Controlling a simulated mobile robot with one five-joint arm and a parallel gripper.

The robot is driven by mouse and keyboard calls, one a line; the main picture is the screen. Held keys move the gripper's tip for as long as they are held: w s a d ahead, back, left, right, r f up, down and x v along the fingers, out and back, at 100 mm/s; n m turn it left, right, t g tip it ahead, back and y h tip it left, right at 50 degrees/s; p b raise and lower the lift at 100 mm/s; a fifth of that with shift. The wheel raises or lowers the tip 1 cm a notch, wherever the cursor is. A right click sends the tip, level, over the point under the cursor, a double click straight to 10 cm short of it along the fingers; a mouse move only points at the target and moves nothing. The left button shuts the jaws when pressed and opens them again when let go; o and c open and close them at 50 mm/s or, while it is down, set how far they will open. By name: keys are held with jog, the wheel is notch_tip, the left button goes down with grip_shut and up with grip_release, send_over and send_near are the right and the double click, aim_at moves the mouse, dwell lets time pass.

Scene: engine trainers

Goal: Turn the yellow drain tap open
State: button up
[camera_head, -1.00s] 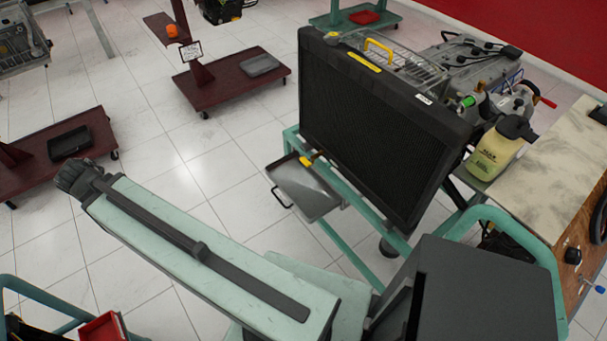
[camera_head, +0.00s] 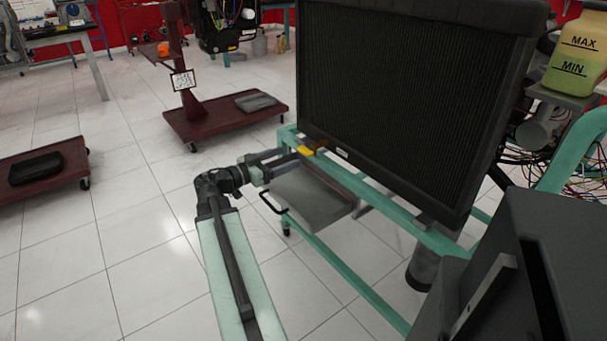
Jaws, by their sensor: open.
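The yellow drain tap (camera_head: 306,151) is small and sits at the lower left corner of the black radiator (camera_head: 408,95), just above the frame's top rail. My gripper (camera_head: 288,156) reaches in from the left, level with the tap. Its two fingers are apart and point right, their tips close to the tap. I cannot tell whether they touch it or are on both sides of it. Part of the tap's body behind the yellow handle is hard to make out.
A grey drip tray (camera_head: 310,203) with a black handle hangs below the tap. The teal frame (camera_head: 370,192) runs under the radiator. A yellow-green tank (camera_head: 574,62) stands at the upper right. The floor at left is clear up to the dark red carts (camera_head: 228,118).

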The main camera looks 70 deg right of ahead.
aim_at(301, 152)
jog(key=x, duration=0.8)
jog(key=shift+s+r, duration=0.1)
jog(key=c, duration=1.4)
